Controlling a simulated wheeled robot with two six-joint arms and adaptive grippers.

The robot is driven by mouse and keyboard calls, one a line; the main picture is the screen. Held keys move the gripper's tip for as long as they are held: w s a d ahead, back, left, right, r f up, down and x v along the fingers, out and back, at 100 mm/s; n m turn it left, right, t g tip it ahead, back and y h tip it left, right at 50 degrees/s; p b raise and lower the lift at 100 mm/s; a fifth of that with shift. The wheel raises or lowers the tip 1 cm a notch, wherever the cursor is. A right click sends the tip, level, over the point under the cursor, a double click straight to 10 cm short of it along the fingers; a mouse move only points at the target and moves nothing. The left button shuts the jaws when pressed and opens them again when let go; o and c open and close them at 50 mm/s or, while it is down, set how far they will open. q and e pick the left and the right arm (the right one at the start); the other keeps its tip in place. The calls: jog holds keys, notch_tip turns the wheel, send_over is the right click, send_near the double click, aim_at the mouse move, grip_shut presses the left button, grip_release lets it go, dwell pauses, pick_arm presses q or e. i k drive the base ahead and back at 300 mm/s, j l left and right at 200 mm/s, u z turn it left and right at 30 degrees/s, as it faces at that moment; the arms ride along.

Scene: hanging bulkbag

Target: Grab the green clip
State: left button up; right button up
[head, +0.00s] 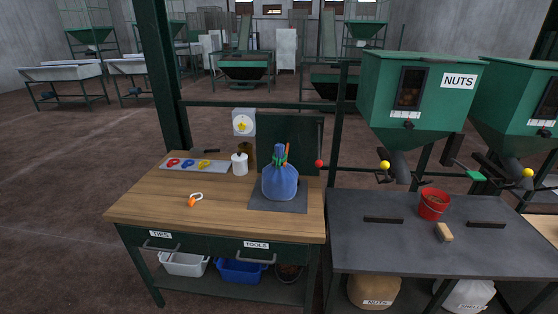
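A blue bag (281,183) stands upright on a dark mat on the wooden workbench, its top gathered to a neck. A narrow green piece (286,152), which looks like the green clip, sits at the bag's neck. An orange strip (284,160) shows beside it. The small size hides whether the green piece is closed around the neck. Another green piece (475,175) shows at the right, by the hopper outlets. Neither of my grippers is in view.
A grey tray (223,168) holds red, blue and yellow clip-like pieces. A white canister (240,164) stands behind the bag's left. An orange-and-white item (195,199) lies on the front left of the bench. A red bucket (433,204) stands on the dark table (400,238).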

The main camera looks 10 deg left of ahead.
aim_at(277, 159)
jog(key=i+u, duration=0.35)
jog(key=i+l+u, duration=0.1)
jog(key=i+u, duration=0.25)
jog(key=i+l+u, duration=0.15)
jog(key=u, duration=0.2)
jog(key=i, duration=0.1)
